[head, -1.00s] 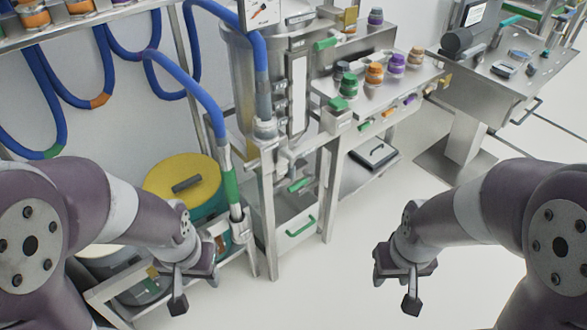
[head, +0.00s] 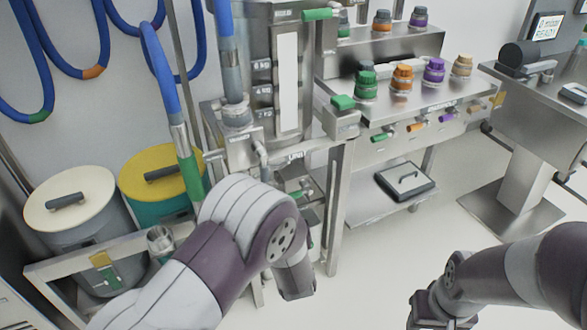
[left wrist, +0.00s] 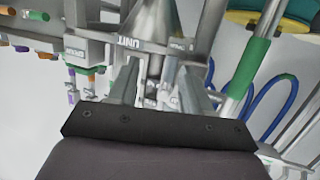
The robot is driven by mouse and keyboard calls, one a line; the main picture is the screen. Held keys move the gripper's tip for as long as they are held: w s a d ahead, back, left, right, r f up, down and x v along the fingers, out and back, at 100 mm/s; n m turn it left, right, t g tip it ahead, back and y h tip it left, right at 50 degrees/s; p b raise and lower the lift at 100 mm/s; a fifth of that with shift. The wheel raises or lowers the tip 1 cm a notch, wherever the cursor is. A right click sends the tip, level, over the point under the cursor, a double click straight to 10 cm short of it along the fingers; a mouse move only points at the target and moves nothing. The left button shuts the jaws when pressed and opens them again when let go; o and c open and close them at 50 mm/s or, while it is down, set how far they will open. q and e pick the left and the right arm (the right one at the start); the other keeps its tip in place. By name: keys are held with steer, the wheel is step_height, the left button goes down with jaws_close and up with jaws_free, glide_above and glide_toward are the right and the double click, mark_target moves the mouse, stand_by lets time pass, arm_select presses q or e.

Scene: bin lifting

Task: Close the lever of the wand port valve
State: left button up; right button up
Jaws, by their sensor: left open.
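I cannot tell for sure which fitting is the wand port valve. In the head view, a metal fitting (head: 240,150) with a small side handle sits below the hopper, beside the wand's green grip (head: 190,178). The green grip also shows in the left wrist view (left wrist: 248,65). My left gripper (left wrist: 158,88) is open in the left wrist view, its fingers pointing towards metal fittings marked UNIT (left wrist: 128,42), with nothing seen between them. In the head view my left arm hides it. My right gripper (head: 432,316) is low at the right, cut by the frame edge, its jaws unclear.
A blue hose (head: 160,75) runs to the wand. A drum with a yellow lid (head: 165,168) and one with a cream lid (head: 72,197) stand at the left. A steel shelf (head: 420,88) with coloured jars and small handles is right of the hopper. Open floor lies beyond.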

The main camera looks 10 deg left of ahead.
arm_select(q)
steer(key=n+t+y, duration=0.1)
steer(key=t+y, duration=0.1)
glide_toward(264, 167)
steer(key=b+x, duration=0.1)
steer(key=x, duration=1)
steer(key=shift+w+f, duration=0.1)
steer(key=shift+w, duration=0.1)
jaws_close()
